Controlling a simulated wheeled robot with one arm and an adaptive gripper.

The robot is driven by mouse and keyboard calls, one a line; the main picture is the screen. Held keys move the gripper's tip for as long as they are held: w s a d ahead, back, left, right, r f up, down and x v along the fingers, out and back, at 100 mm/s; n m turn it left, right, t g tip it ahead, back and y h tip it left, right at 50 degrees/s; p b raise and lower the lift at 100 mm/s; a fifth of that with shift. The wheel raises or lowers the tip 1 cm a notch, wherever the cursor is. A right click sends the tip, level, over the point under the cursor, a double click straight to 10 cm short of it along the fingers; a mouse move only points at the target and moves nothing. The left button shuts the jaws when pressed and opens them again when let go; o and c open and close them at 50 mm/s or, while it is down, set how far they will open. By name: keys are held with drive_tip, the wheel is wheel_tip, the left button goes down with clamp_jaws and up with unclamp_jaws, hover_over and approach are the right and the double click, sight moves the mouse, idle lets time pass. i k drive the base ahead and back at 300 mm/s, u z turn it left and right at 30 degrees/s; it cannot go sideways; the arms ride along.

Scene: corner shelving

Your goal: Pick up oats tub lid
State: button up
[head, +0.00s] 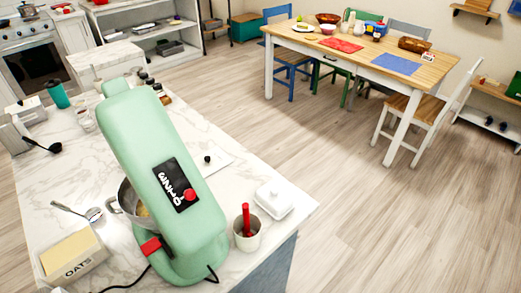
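The oats tub (77,268), a cream box marked OATS, stands on the marble-topped counter at the lower left, near the picture's bottom edge. Its top is a flat tan face (67,247); I cannot tell whether this is the lid in place or the contents. No separate lid can be made out. My gripper is not in view.
A mint-green mixer (150,150) with a metal bowl stands just right of the tub and blocks the counter's middle. A dining table (430,72) is beyond open floor.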

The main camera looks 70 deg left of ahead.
sight(209, 162)
drive_tip(key=i, duration=1)
drive_tip(key=u, duration=4.5)
